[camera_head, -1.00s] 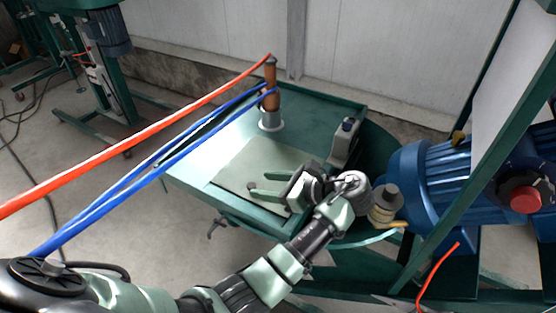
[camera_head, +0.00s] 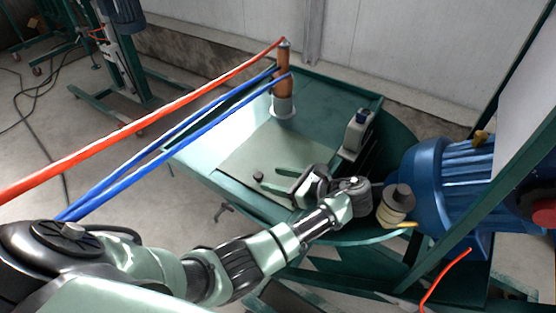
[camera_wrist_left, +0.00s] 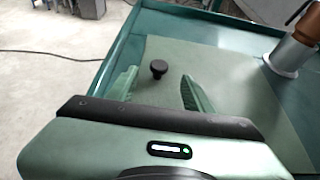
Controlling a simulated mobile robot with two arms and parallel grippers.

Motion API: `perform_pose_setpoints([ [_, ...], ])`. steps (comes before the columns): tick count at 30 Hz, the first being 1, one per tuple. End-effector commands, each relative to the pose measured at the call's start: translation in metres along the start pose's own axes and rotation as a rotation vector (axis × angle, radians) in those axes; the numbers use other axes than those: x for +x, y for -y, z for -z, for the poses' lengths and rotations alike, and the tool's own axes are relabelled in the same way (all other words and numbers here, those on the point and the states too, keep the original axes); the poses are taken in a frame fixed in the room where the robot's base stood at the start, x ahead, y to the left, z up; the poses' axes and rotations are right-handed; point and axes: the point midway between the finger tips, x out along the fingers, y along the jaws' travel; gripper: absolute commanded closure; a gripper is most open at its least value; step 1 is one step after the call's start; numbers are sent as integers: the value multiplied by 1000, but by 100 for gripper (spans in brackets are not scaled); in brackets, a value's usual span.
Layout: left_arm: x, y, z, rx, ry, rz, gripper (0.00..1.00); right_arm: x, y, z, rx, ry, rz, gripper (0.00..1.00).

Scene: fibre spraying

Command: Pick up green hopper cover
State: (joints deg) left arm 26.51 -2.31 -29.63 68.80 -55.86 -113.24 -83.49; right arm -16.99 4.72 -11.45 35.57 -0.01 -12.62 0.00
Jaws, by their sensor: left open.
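The green hopper cover (camera_head: 270,147) is a flat, pale green plate lying on the darker green hopper top. It also shows in the left wrist view (camera_wrist_left: 225,82). A small black round knob (camera_head: 258,176) stands on it, clear in the left wrist view (camera_wrist_left: 158,69). My left gripper (camera_head: 269,179) is open and empty over the near part of the cover. In the left wrist view its two green fingers (camera_wrist_left: 159,74) lie on either side of the knob, with the knob about level with their tips. I cannot tell the height gap. My right gripper is not in view.
A copper-coloured nozzle (camera_head: 283,80) with red and blue hoses rises from the hopper's far side. A grey-green block (camera_head: 356,135) stands right of the cover. A blue motor (camera_head: 440,180) and green frame are at the right. Open floor lies left.

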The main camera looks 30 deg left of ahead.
Motion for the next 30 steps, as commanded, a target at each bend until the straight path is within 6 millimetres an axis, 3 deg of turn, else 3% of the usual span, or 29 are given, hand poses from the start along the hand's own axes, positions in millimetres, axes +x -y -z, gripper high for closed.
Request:
perform_pose_setpoints([
  [3, 21, -1, -3, 1, 2, -4, 49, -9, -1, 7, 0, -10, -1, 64],
  [9, 49, -1, -2, 1, 1, -2, 49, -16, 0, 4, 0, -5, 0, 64],
  [18, 55, -1, 0, 1, 0, -1, 49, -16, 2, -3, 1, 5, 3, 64],
  [19, 55, -1, 0, 1, 0, -1, 51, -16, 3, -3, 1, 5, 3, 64],
  [24, 55, 0, 0, 1, 0, -1, 99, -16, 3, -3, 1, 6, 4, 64],
  [30, 55, 0, 0, 0, 0, 0, 100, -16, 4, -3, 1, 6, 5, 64],
])
